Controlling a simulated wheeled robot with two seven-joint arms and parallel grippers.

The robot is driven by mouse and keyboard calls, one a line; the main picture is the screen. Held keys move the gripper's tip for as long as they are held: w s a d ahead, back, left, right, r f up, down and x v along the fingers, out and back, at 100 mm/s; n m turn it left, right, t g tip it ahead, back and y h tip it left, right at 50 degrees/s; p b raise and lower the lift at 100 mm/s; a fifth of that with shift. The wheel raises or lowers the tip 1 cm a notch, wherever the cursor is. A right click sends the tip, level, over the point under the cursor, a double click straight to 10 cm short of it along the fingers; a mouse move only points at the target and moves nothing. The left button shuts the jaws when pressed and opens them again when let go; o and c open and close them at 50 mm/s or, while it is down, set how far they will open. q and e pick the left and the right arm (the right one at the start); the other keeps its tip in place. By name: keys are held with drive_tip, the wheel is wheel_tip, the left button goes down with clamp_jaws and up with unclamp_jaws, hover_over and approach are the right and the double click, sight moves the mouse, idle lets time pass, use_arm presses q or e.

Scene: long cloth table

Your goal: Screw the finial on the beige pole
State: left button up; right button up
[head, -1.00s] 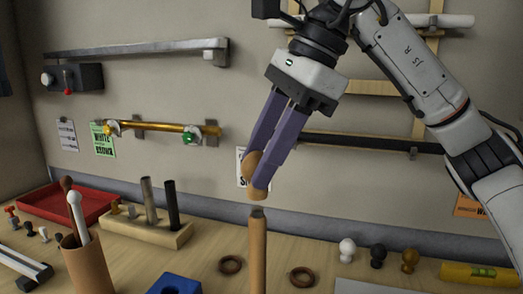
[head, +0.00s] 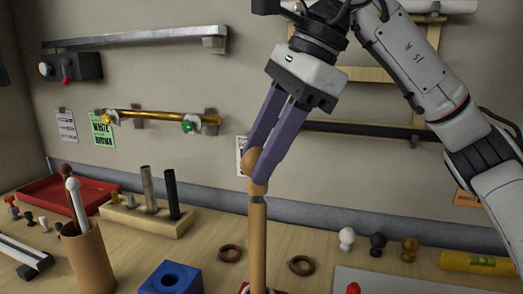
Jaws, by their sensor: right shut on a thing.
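The beige pole (head: 258,245) stands upright at the front centre of the table, its foot at the bottom edge of the head view. My right gripper (head: 263,166) comes down from above, slightly tilted, with its purple fingers shut on a tan round finial (head: 250,160). The finial is directly over the pole's top, its lower end at the dark tip of the pole. They appear to touch; I cannot tell whether the threads engage. The fingers hide part of the finial. My left gripper is not in view.
A blue block with a hole (head: 157,284) and a brown cup of rods (head: 91,262) stand left of the pole. Wooden rings (head: 302,265) lie near it. Spare finials (head: 378,245) and a yellow level (head: 470,262) are at right. A red tray (head: 45,202) is at back left.

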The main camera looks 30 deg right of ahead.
drive_tip(key=shift+r+p, duration=0.2)
drive_tip(key=shift+p, duration=0.1)
drive_tip(key=shift+f+b, duration=0.4)
drive_tip(key=shift+f, duration=0.4)
idle(1.4)
drive_tip(key=o, duration=1.1)
